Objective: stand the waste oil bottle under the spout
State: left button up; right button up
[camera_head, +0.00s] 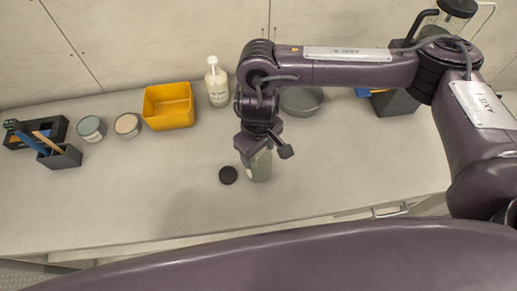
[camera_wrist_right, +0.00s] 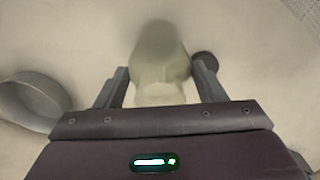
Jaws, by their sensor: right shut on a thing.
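A translucent grey-green bottle (camera_head: 261,167) is on the worktop near its front middle; I take it as the waste oil bottle. My right gripper (camera_head: 257,146) points down over it and is shut on it. In the right wrist view the bottle (camera_wrist_right: 160,62) is between the two fingers of the gripper (camera_wrist_right: 162,88). The arm hides part of the bottle, and I cannot tell whether its base touches the worktop. I cannot make out a spout for certain. My left gripper is not in view.
A black disc (camera_head: 228,175) lies just left of the bottle. Behind are a yellow bin (camera_head: 168,106), a cream bottle (camera_head: 217,84) and a grey bowl (camera_head: 301,101). The front worktop is mostly clear.

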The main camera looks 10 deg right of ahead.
jog(key=o, duration=1.2)
jog(key=shift+f, duration=0.1)
jog(key=shift+o, duration=0.2)
